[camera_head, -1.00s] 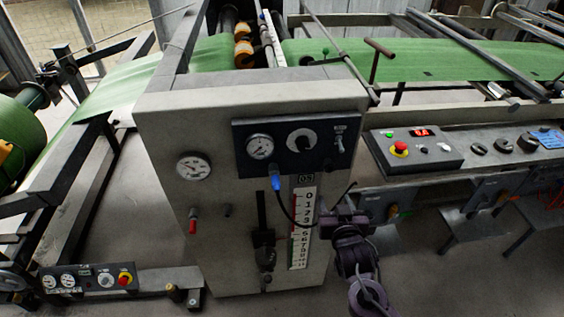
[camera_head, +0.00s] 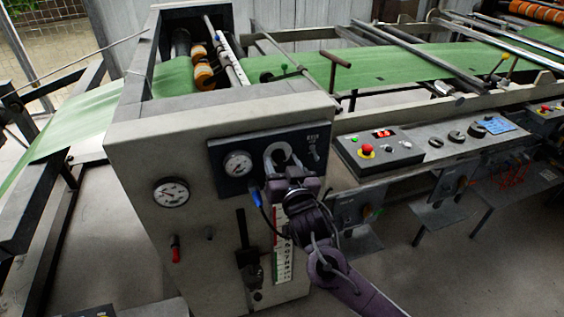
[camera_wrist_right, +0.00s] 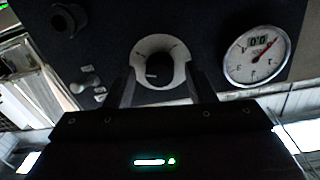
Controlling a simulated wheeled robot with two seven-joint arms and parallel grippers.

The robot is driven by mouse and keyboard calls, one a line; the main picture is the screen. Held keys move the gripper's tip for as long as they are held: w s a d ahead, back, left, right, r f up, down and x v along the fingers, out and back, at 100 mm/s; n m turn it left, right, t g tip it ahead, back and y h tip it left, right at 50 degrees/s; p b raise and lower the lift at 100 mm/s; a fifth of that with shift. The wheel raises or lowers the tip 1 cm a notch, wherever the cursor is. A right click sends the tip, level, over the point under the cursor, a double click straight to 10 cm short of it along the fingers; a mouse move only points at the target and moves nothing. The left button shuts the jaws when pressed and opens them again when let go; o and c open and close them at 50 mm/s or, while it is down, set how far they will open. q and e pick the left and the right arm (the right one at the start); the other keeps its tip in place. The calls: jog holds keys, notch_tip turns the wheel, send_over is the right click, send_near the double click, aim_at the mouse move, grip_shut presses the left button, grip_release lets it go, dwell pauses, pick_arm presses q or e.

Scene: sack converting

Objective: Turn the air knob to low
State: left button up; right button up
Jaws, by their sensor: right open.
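The air knob (camera_wrist_right: 158,68) is a dark round knob on a white dial, on the dark panel of the grey machine cabinet. Its pale dial (camera_head: 279,150) shows in the head view, partly covered by my right gripper. My right gripper (camera_head: 283,168) is open in front of the dial. In the right wrist view its two fingers (camera_wrist_right: 161,82) stand to either side of the knob with a gap between them. I cannot tell whether they touch it. My left gripper is not in view.
A pressure gauge (camera_head: 237,164) sits just left of the knob, and a toggle switch (camera_head: 314,143) to its right. A second gauge (camera_head: 171,192) is further left. A control box with a red button (camera_head: 367,152) stands on the right.

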jog(key=shift+c, duration=0.3)
jog(key=c, duration=0.9)
jog(key=shift+n, duration=0.3)
